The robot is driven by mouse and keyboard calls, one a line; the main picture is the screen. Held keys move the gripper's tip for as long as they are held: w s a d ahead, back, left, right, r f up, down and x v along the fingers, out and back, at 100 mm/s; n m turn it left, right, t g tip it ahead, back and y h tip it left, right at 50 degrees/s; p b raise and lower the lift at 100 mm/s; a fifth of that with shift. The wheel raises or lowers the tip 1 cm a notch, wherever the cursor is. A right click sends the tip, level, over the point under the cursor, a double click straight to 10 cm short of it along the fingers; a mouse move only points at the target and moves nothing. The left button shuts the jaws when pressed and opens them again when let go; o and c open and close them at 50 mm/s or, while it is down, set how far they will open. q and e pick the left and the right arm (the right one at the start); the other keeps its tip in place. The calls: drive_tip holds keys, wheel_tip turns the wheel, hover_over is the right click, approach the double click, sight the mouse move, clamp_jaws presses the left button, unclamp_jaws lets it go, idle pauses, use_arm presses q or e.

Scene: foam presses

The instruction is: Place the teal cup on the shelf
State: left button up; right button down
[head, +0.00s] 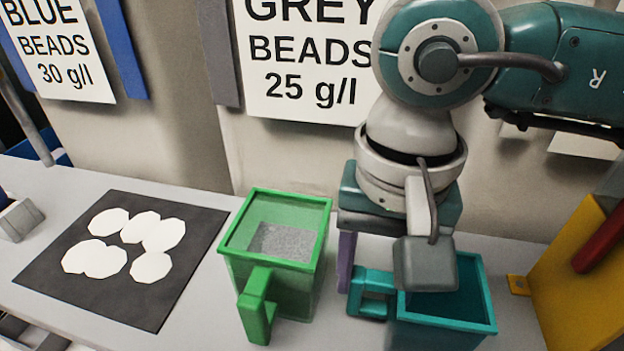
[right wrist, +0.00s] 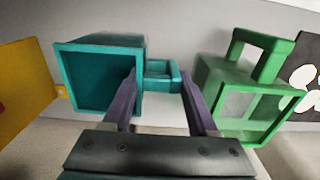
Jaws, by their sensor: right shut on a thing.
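The teal cup (head: 464,300) is square, with a boxy handle on its left, at the lower right of the head view. In the right wrist view the teal cup (right wrist: 95,80) shows at left, its dark inside towards the camera; I see no contents. My right gripper (head: 372,278) has purple fingers, which stand either side of the handle in the right wrist view (right wrist: 160,82). It is shut on the handle. The grey surface (head: 215,290), perhaps the shelf, lies under the cups. I cannot tell whether the teal cup touches it. My left gripper is not in view.
A green cup (head: 294,295) holding grey beads stands just left of the teal cup, with a gap. A black mat (head: 60,262) with several white pieces lies further left. A yellow block (head: 572,285) with a red bar is close on the right. Wall signs hang behind.

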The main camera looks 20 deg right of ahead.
drive_tip(key=shift+c, duration=0.9)
unclamp_jaws()
